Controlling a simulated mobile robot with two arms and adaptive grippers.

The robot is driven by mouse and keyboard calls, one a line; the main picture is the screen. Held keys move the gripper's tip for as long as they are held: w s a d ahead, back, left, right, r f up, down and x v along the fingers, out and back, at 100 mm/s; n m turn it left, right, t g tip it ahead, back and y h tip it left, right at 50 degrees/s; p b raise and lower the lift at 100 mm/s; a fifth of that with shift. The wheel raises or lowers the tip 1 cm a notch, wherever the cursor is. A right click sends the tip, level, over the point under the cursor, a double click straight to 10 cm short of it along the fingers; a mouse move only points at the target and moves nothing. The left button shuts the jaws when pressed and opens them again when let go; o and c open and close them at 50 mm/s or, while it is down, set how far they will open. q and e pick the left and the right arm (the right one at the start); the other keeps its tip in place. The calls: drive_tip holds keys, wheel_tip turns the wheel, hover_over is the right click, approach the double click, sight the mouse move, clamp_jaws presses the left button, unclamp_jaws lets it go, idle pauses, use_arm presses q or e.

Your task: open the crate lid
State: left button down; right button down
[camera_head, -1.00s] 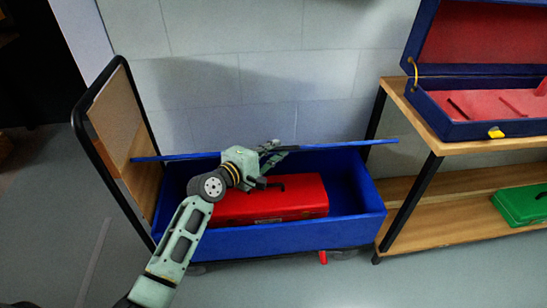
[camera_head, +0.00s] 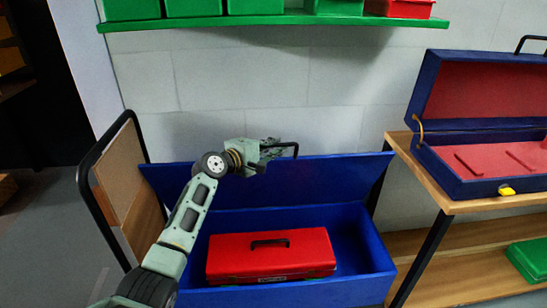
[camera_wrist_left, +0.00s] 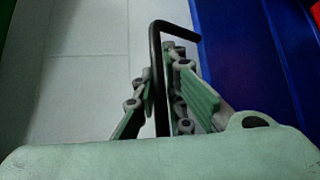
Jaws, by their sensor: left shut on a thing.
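The blue crate (camera_head: 290,296) stands against the wall with a red toolbox (camera_head: 270,254) inside it. Its blue lid (camera_head: 310,184) stands raised along the back edge, tilted up, with its inner face toward me. My left gripper (camera_head: 274,150) is at the lid's top edge, shut on the black lid handle (camera_head: 296,148). In the left wrist view the handle (camera_wrist_left: 160,75) runs between the two fingers, and the blue lid (camera_wrist_left: 245,60) lies to the right. My right gripper is not in view.
A wooden bench (camera_head: 446,199) at right bears an open blue case (camera_head: 470,175) with a red lining. A green case (camera_head: 527,258) sits on its lower shelf. A black-framed cart handle (camera_head: 84,180) rises at the left. A green wall shelf (camera_head: 270,20) hangs above.

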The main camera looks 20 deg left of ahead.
use_arm(q)
drive_tip(key=shift+w+a+r, duration=0.1)
drive_tip(key=shift+w+r, duration=0.2)
drive_tip(key=shift+r, duration=0.05)
drive_tip(key=c, duration=1.8)
unclamp_jaws()
drive_tip(key=shift+f, duration=0.15)
drive_tip(key=v, duration=1.2)
